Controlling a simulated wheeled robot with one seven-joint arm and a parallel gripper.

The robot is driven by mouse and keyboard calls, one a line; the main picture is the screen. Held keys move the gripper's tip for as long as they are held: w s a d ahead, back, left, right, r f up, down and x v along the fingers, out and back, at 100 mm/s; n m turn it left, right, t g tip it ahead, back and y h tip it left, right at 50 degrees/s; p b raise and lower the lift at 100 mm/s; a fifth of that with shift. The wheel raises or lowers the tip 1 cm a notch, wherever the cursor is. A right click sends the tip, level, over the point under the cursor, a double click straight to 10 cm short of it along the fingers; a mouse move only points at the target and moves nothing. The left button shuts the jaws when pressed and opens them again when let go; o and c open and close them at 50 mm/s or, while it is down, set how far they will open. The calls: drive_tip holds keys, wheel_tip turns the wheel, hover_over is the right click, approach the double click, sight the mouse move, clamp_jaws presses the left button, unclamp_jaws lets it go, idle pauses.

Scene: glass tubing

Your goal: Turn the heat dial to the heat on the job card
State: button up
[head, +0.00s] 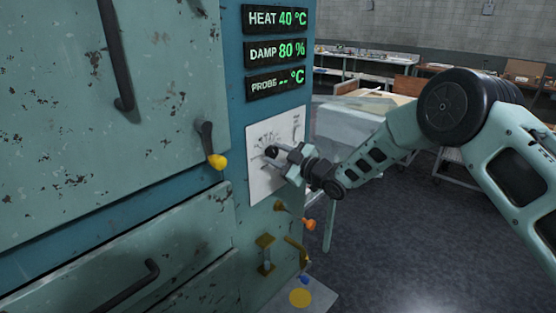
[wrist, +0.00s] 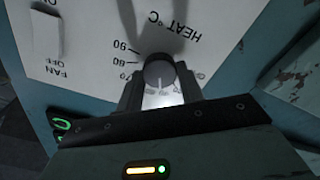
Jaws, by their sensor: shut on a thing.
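The heat dial (wrist: 159,72) is a dark round knob with a pale pointer line, on a white panel (wrist: 95,25) marked HEAT °C. My gripper (wrist: 160,92) has a finger on each side of the dial and is shut on it. In the head view the dial (head: 271,152) shows at the tip of my gripper (head: 281,158), on the white panel at the oven's right side. The heat display (head: 277,18) reads 40 °C. Some scale numbers are hidden behind the gripper; 80 and 90 show. I cannot see a job card clearly.
Damp (head: 277,51) and probe (head: 276,84) displays sit below the heat display. A fan switch (wrist: 47,35) is on the same panel. A yellow-tipped door handle (head: 211,146) is left of the panel. Brass fittings and an orange knob (head: 309,224) are below. Benches stand behind.

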drive_tip(key=m+b, duration=0.1)
drive_tip(key=b, duration=0.1)
drive_tip(key=m+b, duration=0.2)
drive_tip(key=shift+f, duration=0.35)
drive_tip(key=m+b, duration=0.1)
drive_tip(key=m, duration=0.1)
drive_tip(key=m+b, duration=0.2)
drive_tip(key=m, duration=0.1)
drive_tip(key=shift+d+r+m+b, duration=0.1)
drive_tip(key=shift+r+m+b, duration=0.15)
drive_tip(key=shift+m+b, duration=0.1)
drive_tip(key=o, duration=1)
drive_tip(key=b+v, duration=0.5)
drive_tip(key=v, duration=1.2)
drive_tip(key=shift+s+d+b, duration=0.1)
drive_tip(key=shift+d+b, duration=0.05)
drive_tip(key=shift+b, duration=0.15)
